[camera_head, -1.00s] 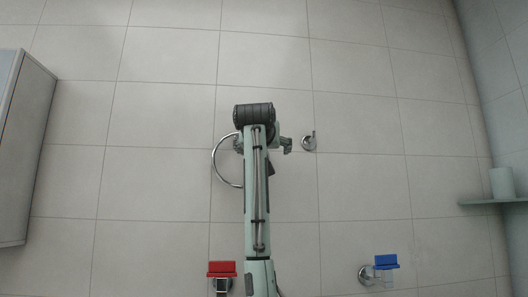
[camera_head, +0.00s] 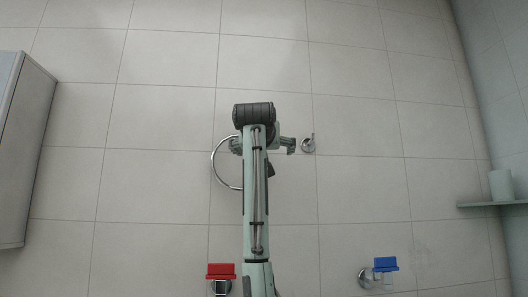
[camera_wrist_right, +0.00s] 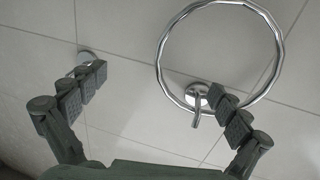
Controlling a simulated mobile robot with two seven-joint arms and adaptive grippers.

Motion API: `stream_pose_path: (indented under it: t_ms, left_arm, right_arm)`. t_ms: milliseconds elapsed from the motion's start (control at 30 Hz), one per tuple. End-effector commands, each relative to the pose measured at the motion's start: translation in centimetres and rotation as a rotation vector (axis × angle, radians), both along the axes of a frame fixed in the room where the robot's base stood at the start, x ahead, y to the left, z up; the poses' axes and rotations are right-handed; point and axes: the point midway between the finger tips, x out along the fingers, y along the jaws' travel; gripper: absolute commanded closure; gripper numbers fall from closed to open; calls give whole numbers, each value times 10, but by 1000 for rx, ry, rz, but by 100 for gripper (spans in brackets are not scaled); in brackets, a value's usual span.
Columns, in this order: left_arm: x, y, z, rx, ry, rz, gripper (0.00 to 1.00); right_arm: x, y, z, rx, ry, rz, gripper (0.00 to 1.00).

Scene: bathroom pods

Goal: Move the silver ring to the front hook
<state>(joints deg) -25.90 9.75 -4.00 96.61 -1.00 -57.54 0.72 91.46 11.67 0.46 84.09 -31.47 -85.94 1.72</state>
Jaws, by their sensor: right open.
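The silver ring (camera_head: 214,166) hangs against the tiled wall, left of my right arm, its right part hidden behind the arm. In the wrist view the ring (camera_wrist_right: 162,62) is nearly whole and passes at a wall hook (camera_wrist_right: 196,93), where it appears to hang. My right gripper (camera_wrist_right: 156,84) is open and empty, its fingers spread. One finger overlaps the ring's edge beside that hook; I cannot tell if they touch. The other finger partly covers a second, bare hook (camera_wrist_right: 84,58), which shows right of the gripper in the head view (camera_head: 308,144). My left gripper is not in view.
A red block (camera_head: 221,271) and a blue block (camera_head: 385,264) sit at wall fittings low in the head view. A cabinet (camera_head: 22,150) stands at the left. A shelf (camera_head: 490,204) with a white cup (camera_head: 501,185) is at the right. The wall between is bare.

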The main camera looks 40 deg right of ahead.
Motion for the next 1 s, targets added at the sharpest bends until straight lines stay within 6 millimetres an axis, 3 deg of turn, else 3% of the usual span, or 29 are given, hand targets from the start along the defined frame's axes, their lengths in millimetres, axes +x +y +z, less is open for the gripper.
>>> stream_pose_path:
  t_ms: [333,733,1000]
  left_arm:
    - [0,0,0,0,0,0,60]
    - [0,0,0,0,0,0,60]
    - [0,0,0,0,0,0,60]
  right_arm:
    - [-7,7,0,0,0,0,0]
    - [-66,62,1,0,-3,2,0]
    - [-87,81,1,0,-1,1,0]
